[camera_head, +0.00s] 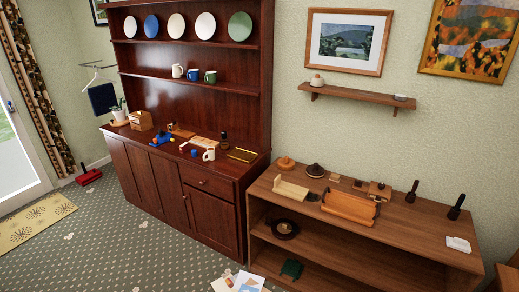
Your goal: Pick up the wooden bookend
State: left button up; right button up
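Neither of my grippers shows in the head view. A pale wooden piece with an upright end (291,190), which looks like a bookend, lies on the left part of the low brown shelf unit's top (400,225). It is too small to be sure what it is. An orange-brown wooden rack or holder (348,208) stands to its right on the same top. Nothing of mine touches either one.
Small items, including a dark round lidded thing (315,170) and dark upright handles (456,207), stand on the shelf unit. A dark red dresser (205,200) with mugs and plates stands to the left. Papers (240,283) lie on the floor; the carpet at left is mostly clear.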

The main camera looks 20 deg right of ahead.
aim_at(297, 192)
jog(key=z, duration=0.5)
jog(key=i, duration=1.95)
jog(key=z, duration=0.45)
